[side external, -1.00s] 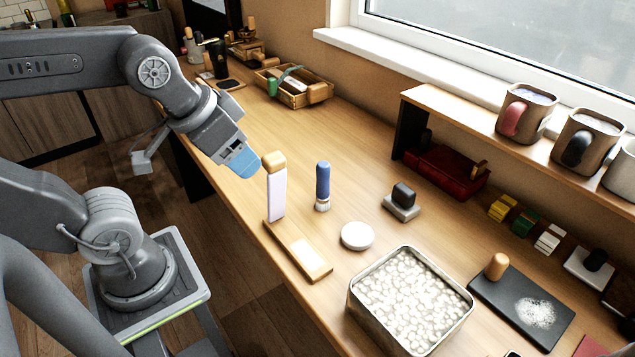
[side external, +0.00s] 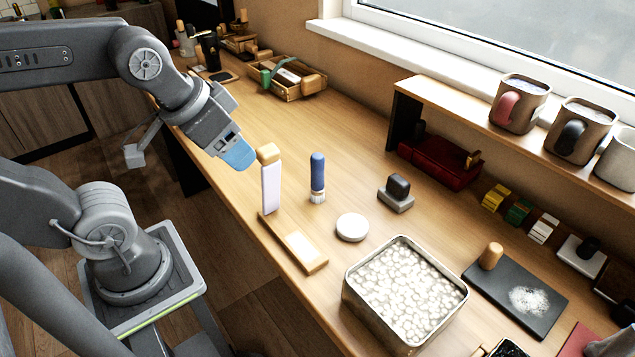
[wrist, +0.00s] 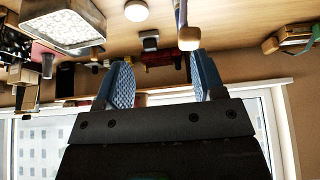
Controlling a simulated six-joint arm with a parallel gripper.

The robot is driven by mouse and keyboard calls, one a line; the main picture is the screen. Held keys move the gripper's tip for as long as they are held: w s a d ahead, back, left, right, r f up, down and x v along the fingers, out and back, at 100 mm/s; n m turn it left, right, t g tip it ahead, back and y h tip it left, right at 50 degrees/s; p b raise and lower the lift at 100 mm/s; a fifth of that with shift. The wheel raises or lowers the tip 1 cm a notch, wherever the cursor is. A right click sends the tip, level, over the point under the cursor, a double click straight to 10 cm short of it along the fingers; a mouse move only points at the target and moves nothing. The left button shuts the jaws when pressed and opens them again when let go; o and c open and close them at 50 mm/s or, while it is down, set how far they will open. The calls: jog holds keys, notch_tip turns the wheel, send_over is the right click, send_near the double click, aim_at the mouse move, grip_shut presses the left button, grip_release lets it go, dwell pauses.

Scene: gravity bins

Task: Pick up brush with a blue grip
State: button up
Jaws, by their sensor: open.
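The brush with a blue grip (side external: 318,172) stands upright on its pale bristles on the wooden table, in the middle of the side view. My gripper (side external: 238,156) is left of the brush and apart from it, its blue fingers pointing down and right. In the wrist view my gripper (wrist: 163,78) shows two blue fingers spread apart with nothing held between them. A white upright piece with a wooden top (side external: 270,185) stands between my gripper and the brush in the side view. I cannot clearly make out the brush in the wrist view.
The upright piece rises from a wooden base (side external: 308,259). A round white disc (side external: 352,227), a dark-handled block (side external: 397,190) and a tin of pale pebbles (side external: 375,313) surround the brush. Mugs (side external: 518,105) stand on a shelf.

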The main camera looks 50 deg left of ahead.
jog(key=w+a+n+g+y, duration=0.1)
jog(key=w+n, duration=0.3)
jog(key=w, duration=0.3)
jog(key=n+g+y, duration=0.1)
jog(key=n+y, duration=0.1)
jog(key=n, duration=0.3)
send_over(318, 165)
jog(key=s+d, duration=0.1)
jog(key=s, duration=0.1)
notch_tip(318, 165, down, 4)
jog(key=shift+g, duration=0.3)
jog(key=x, duration=0.8)
jog(key=shift+w+d, duration=0.1)
jog(key=shift+w, duration=0.05)
jog(key=shift+d+x, duration=0.1)
jog(key=shift+x, duration=1.3)
jog(key=shift+d+x, duration=0.15)
jog(key=shift+x, duration=1.25)
jog(key=shift+f, duration=0.1)
jog(key=shift+c, duration=0.4)
grip_shut()
